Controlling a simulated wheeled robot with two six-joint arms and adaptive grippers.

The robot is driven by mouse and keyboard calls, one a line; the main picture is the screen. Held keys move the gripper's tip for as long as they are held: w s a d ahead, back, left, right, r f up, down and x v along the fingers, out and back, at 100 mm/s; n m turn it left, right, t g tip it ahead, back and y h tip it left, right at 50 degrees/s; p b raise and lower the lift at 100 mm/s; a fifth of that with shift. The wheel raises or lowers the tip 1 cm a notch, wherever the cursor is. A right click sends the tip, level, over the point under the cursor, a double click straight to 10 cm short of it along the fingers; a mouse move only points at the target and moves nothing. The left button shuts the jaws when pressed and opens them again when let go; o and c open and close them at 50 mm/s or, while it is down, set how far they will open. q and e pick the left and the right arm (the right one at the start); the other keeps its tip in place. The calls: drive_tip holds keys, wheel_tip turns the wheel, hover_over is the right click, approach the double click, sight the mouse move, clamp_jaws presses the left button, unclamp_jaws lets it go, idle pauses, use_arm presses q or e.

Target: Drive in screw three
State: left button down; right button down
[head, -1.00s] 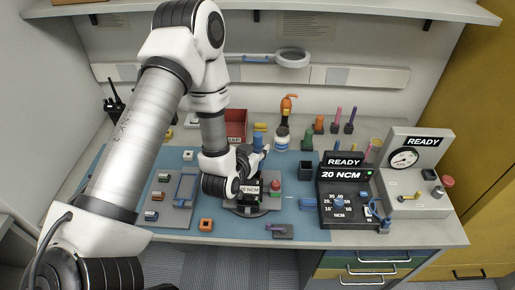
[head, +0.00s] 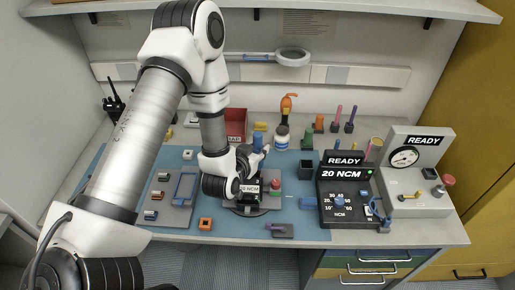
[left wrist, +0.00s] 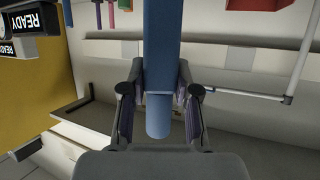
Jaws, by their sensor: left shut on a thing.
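My left gripper (head: 250,158) is over the grey work fixture (head: 273,202) in the middle of the bench. In the left wrist view it (left wrist: 158,100) is shut on a blue cylindrical tool handle (left wrist: 161,62), which passes between both fingers. A small dark unit with a display reading 20 NCM (head: 249,188) sits just below the gripper on the fixture. The screw, the tool's tip and most of the workpiece are hidden or too small to tell. My right gripper is not in view.
The torque station (head: 342,205) reads READY and 20 NCM. A gauge tester (head: 413,175) at right also reads READY. A red bin (head: 236,122), a bottle (head: 282,137) and colored tools stand behind. A grey tray (head: 180,205) lies left. The blue mat's front is partly clear.

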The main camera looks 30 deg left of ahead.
sight(256, 140)
use_arm(q)
drive_tip(key=shift+f+b, duration=0.35)
drive_tip(key=shift+b, duration=0.05)
idle(1.3)
drive_tip(key=shift+r+p, duration=0.75)
drive_tip(key=shift+r, duration=0.15)
drive_tip(key=shift+r+p, duration=1.25)
drive_tip(key=shift+r, duration=0.4)
drive_tip(key=shift+f, duration=0.1)
